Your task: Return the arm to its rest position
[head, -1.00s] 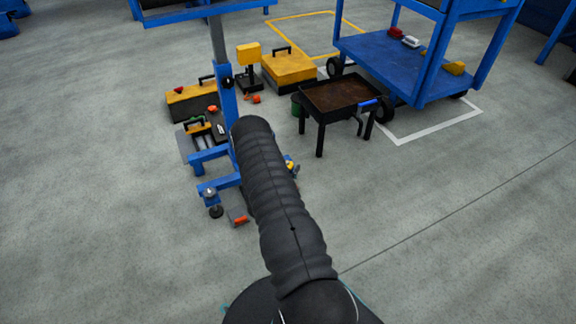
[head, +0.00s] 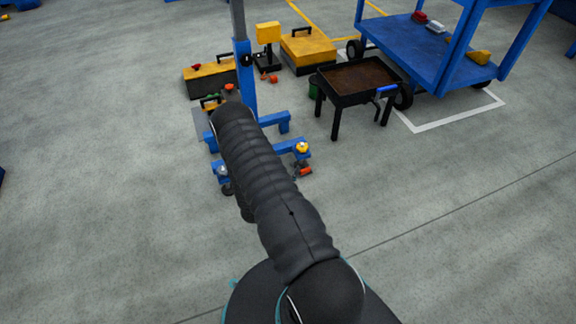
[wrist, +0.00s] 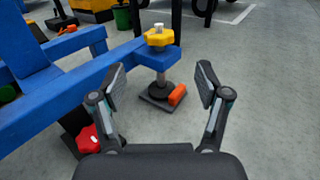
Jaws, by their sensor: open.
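My gripper (wrist: 160,88) is open and empty in the wrist view, its two fingers spread wide. Beyond and between the fingers is the end of a blue stand leg (wrist: 105,72) with a yellow knob (wrist: 159,37) on top. A dark foot pad and an orange block (wrist: 177,94) sit below it on the floor. The fingers look apart from all of these. In the head view my black-sleeved arm reaches up and left from the bottom, in front of the blue stand (head: 245,85); my gripper is hidden there.
A black table with a brown top (head: 352,80) stands right of the stand. A blue cart (head: 425,58) is at the upper right. Yellow-topped cases (head: 307,46) lie behind the stand. A red item (wrist: 88,139) is close at left in the wrist view. Open grey floor lies right and left.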

